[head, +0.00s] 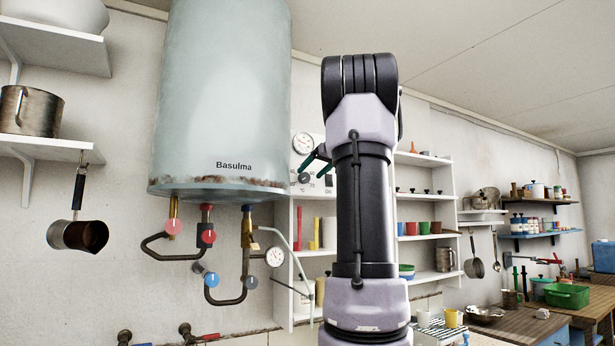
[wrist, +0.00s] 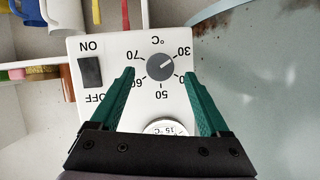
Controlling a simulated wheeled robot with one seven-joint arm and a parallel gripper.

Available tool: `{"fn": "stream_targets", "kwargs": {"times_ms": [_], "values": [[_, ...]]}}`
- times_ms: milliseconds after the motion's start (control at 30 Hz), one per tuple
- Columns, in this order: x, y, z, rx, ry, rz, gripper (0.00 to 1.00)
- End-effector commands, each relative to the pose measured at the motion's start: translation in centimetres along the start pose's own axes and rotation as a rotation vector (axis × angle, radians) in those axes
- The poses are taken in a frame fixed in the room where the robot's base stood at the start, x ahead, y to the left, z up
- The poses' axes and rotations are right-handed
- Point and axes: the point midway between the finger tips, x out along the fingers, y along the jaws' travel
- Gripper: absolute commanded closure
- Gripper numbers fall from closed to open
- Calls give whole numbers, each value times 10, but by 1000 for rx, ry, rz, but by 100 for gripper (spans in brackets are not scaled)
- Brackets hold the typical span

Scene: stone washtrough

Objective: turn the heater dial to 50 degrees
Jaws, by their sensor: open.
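The heater dial (wrist: 160,67) is a grey round knob on a white control panel (wrist: 90,45), upside down in the wrist view. Its white pointer line aims up and right, toward the 30 mark. The 50 mark stands below the knob in that view, 60 and 70 to its left; the 40 mark is partly hidden by a finger. My gripper (wrist: 160,74) is open, its green fingers on either side of the knob with gaps between. In the head view my gripper (head: 312,162) is at the panel, and my arm hides part of the panel.
A black ON/OFF switch (wrist: 90,72) and a round gauge (wrist: 165,128) are on the panel. The large boiler (head: 220,90) hangs left of it, with pipes and valves below. A white shelf unit (head: 425,160) with cups stands behind my arm.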

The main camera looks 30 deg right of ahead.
Motion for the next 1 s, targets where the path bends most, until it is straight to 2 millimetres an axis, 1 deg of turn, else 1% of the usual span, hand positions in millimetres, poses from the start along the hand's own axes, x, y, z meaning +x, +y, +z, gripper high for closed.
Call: {"fn": "stream_targets", "kwargs": {"times_ms": [33,100,200,333,567,600,667,700,800,1000], "values": [[9,0,0,0,-1,-3,20],[18,0,0,2,-1,-2,20],[27,0,0,0,-1,-1,20],[33,0,0,1,0,-1,20],[33,0,0,1,0,0,20],[33,0,0,1,0,0,28],[33,0,0,1,0,0,51],[33,0,0,1,0,0,66],[33,0,0,1,0,0,100],[33,0,0,10,0,-5,100]]}}
